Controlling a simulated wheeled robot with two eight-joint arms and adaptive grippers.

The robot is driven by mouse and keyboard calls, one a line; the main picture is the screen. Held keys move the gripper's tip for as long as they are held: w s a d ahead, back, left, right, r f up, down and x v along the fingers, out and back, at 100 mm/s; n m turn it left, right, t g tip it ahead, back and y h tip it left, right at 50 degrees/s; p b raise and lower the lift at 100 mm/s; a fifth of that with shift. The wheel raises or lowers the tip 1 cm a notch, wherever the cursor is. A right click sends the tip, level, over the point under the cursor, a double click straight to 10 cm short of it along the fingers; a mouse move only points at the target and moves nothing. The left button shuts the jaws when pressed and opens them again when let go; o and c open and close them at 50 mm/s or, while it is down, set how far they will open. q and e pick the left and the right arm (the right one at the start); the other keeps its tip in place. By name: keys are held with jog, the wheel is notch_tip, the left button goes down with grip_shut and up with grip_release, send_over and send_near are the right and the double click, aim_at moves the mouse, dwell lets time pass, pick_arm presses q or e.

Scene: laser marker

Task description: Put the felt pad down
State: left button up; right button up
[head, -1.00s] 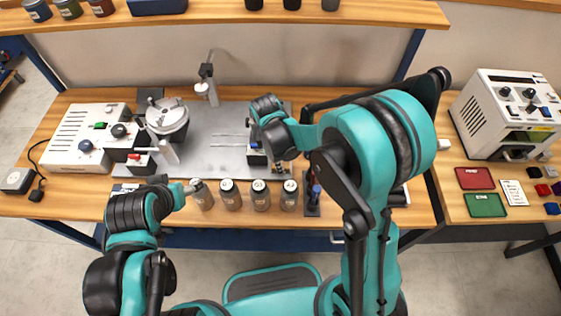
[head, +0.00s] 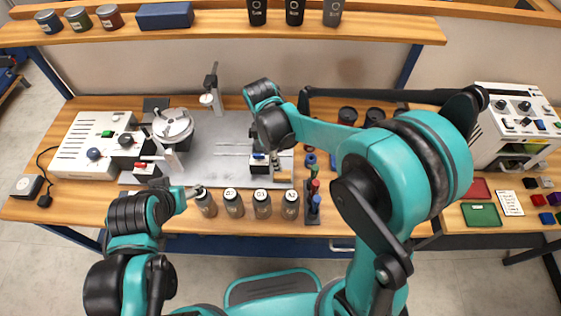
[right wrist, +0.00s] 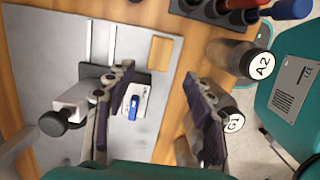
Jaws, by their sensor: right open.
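A small flat tan pad, probably the felt pad, lies at the lower right corner of the grey plate in the head view (head: 282,176). The same pad shows in the right wrist view (right wrist: 161,53), outside the jaws and apart from them. My right gripper (right wrist: 160,108) is open with nothing held between its dark pads. A white block with a blue part (right wrist: 134,107) on a dark fixture shows beside its left finger. My left gripper (head: 191,191) is beside the leftmost grey bottle (head: 205,203); its jaws are too small to read.
Several labelled bottles stand along the front edge, including A2 (right wrist: 262,66) and G1 (right wrist: 233,122) close to my right gripper. A rack of coloured-handled tools (head: 313,205) stands right of them. The grey plate (head: 215,150) has bare room in its middle.

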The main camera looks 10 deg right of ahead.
jog(key=s+d+r+m+t+y, duration=0.1)
jog(key=s+d+r+m+t, duration=0.6)
jog(key=s+m, duration=0.5)
notch_tip(320, 180, up, 3)
jog(key=d+m, duration=0.2)
jog(key=m, duration=0.1)
jog(key=shift+d+m+t+y, duration=0.3)
jog(key=shift+d+m+y, duration=0.05)
jog(key=shift+m+y, duration=0.05)
jog(key=shift+f, duration=0.2)
jog(key=shift+o, duration=0.5)
